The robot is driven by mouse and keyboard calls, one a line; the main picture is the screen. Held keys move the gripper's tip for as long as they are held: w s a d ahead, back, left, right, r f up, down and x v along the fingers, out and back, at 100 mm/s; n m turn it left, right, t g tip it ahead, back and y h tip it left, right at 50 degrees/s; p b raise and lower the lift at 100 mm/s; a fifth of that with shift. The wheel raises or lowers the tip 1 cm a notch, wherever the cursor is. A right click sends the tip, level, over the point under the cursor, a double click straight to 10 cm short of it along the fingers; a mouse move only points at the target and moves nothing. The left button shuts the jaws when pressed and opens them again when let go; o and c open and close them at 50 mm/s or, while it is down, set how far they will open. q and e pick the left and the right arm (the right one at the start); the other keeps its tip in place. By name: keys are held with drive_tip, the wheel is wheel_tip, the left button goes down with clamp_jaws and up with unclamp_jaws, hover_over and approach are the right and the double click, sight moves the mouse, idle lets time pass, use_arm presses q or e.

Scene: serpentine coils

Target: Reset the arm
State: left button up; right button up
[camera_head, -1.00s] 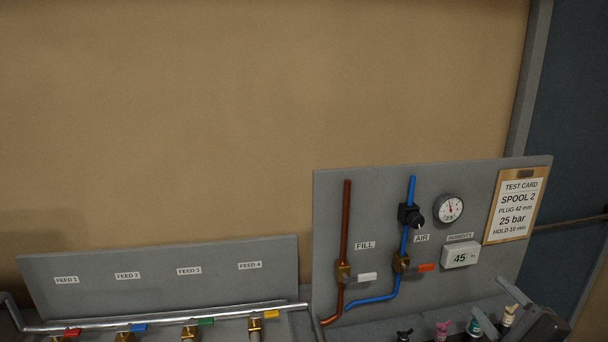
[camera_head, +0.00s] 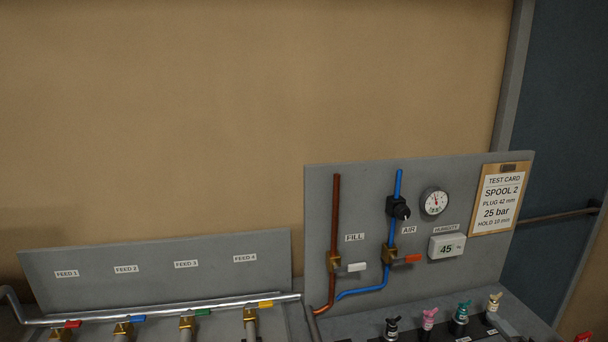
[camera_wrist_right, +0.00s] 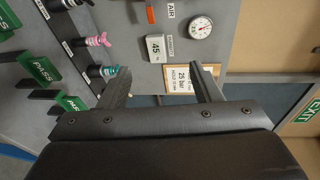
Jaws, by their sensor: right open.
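My right gripper (camera_wrist_right: 160,78) shows in the right wrist view with its two dark fingers spread apart and nothing between them. Past the fingertips are the grey panel and the test card (camera_wrist_right: 180,78), with no visible contact. My right gripper cannot be made out clearly in the head view. My left gripper is in neither view.
The head view shows a grey panel (camera_head: 318,220) with fill and air pipes, a gauge (camera_head: 434,202) and a humidity display (camera_head: 446,246). Several coloured plugs (camera_head: 428,318) stand below it. The feed pipe (camera_head: 170,313) with coloured valves runs at lower left. Green PASS blocks (camera_wrist_right: 40,67) show in the wrist view.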

drive_tip(key=s+a+f+n+g+h, duration=0.1)
drive_tip(key=s+a+f+n+g, duration=0.4)
drive_tip(key=s+f+n, duration=0.6)
drive_tip(key=s+a+f+n+g, duration=0.2)
drive_tip(key=s+f+n+g, duration=0.6)
drive_tip(key=s, duration=0.5)
wheel_tip(320, 180, down, 34)
drive_tip(key=d+r+b, duration=0.1)
drive_tip(key=d+b, duration=0.1)
drive_tip(key=b, duration=0.5)
use_arm(q)
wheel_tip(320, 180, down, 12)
drive_tip(key=b, duration=0.5)
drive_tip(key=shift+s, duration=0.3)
use_arm(e)
drive_tip(key=s+f+g, duration=0.1)
drive_tip(key=s+f, duration=0.6)
drive_tip(key=f, duration=0.3)
drive_tip(key=s+a+f+g, duration=0.1)
drive_tip(key=s+f, duration=0.7)
drive_tip(key=f, duration=0.2)
drive_tip(key=shift+a+f+m+y, duration=0.25)
drive_tip(key=shift+m+y, duration=0.05)
drive_tip(key=shift+m, duration=0.1)
